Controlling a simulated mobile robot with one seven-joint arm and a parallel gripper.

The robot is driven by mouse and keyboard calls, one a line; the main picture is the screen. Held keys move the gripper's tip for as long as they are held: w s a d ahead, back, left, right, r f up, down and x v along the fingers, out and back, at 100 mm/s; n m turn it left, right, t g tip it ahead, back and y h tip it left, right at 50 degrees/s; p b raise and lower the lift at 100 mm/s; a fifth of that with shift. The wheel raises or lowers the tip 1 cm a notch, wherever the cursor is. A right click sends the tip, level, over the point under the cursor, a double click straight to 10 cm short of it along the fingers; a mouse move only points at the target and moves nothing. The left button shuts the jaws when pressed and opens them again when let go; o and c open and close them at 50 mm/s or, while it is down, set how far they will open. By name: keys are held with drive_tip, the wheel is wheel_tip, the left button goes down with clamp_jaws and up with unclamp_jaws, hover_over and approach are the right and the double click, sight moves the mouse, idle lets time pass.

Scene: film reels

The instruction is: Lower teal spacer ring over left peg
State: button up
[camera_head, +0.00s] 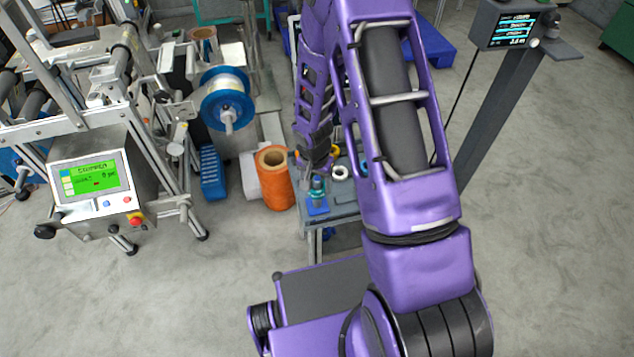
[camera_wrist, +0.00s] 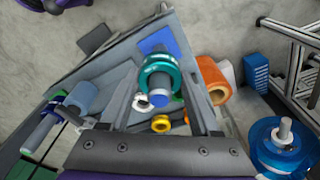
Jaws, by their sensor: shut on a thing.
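The teal spacer ring (camera_wrist: 147,76) is between the fingers of my gripper (camera_wrist: 160,72), which is shut on it. A grey peg (camera_wrist: 159,84) shows in the ring's opening in the wrist view, with a blue end (camera_wrist: 161,98) below it. The ring appears to be around the peg, but I cannot tell how far down it sits. A blue square pad (camera_wrist: 163,38) lies just beyond. In the head view, teal (camera_head: 318,183) shows small above the blue pad (camera_head: 317,207), at the end of my arm; the fingers are too small there to make out.
A white ring (camera_head: 341,172) and a yellow ring (camera_wrist: 160,123) lie on the grey table (camera_head: 343,205) close to my gripper. An orange roll (camera_head: 275,180) stands on the floor to the left. A machine with a blue reel (camera_head: 226,98) stands further left.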

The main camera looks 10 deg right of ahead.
drive_tip(key=o, duration=1.5)
drive_tip(key=r+p, duration=0.1)
drive_tip(key=r, duration=0.4)
drive_tip(key=s+r+p, duration=0.1)
drive_tip(key=r, duration=0.5)
drive_tip(key=a+r+p, duration=0.1)
drive_tip(key=r, duration=0.5)
drive_tip(key=shift+s+a+r+p, duration=0.1)
drive_tip(key=shift+s+r+p, duration=0.1)
drive_tip(key=shift+s+p, duration=0.2)
